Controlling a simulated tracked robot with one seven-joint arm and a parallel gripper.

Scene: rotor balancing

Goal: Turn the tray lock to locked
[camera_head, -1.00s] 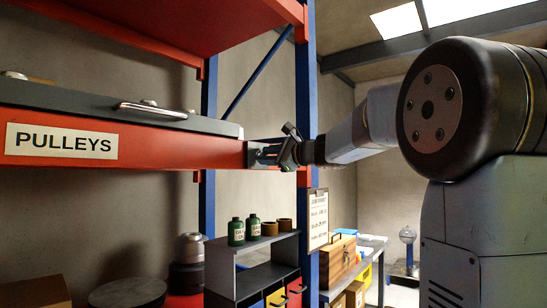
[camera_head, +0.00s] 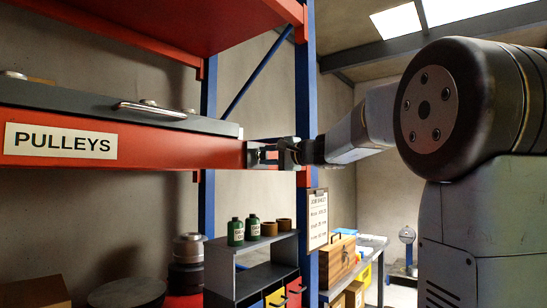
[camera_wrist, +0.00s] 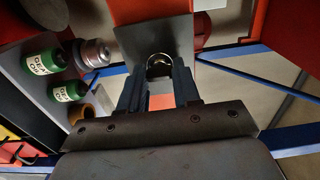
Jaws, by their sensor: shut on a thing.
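The grey tray (camera_head: 60,97) with a bar handle lies along the red shelf beam marked PULLEYS (camera_head: 180,150). The tray lock (camera_head: 252,155) is a small dark fitting at the beam's right end. My gripper (camera_head: 271,154) is at this fitting and hides much of it. In the wrist view my gripper (camera_wrist: 159,78) has its two dark fingers on either side of the lock's round metal part (camera_wrist: 159,62), shut on it, in front of a grey plate. The lock's markings and exact setting cannot be read.
A blue rack post (camera_head: 306,90) stands just behind my gripper. Below are a grey shelf unit (camera_head: 222,262) with green bottles (camera_head: 236,232) and coloured bins. A clipboard sheet (camera_head: 318,218) hangs at the right. The air around my wrist is mostly clear.

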